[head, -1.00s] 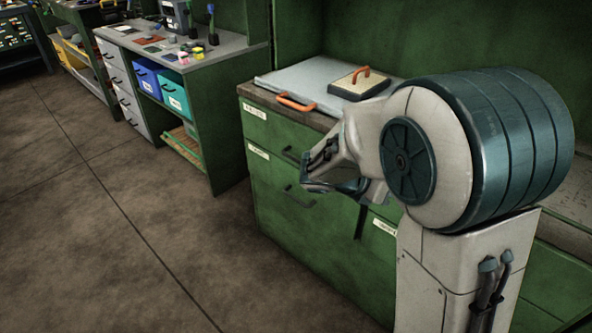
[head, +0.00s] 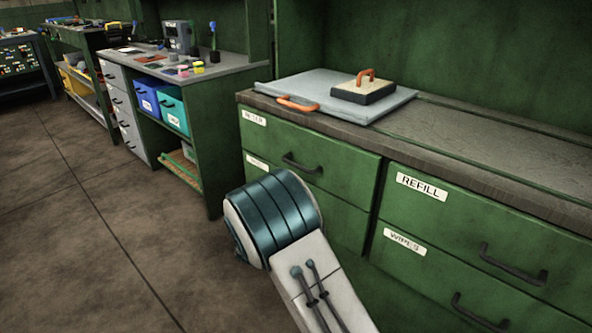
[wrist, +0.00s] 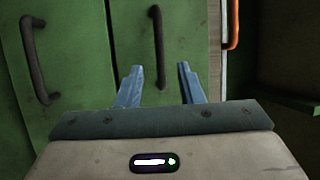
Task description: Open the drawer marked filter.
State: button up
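The top left drawer (head: 335,160) of the green cabinet is shut. Its small white label (head: 254,118) seems to read filter, though the letters are blurred. Its dark bar handle (head: 302,164) shows in the head view, and I take the upright handle (wrist: 158,48) near the middle of the wrist view for the same one. My gripper (wrist: 157,72) is open and empty, its blue fingers pointing at the drawer fronts. The handle's lower end shows between the fingers; I cannot tell whether they touch it. In the head view my arm hides the gripper.
The drawer below has a handle (wrist: 40,60) at left in the wrist view. Drawers labelled REFILL (head: 423,187) and WIPES (head: 405,242) are to the right, both shut. A grey panel with an orange handle (head: 298,103) and a block (head: 363,91) lie on the worktop.

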jog(key=b+x, duration=0.2)
jog(key=x, duration=0.7)
jog(key=shift+w+d, duration=0.1)
jog(key=shift+w, duration=0.15)
grip_shut()
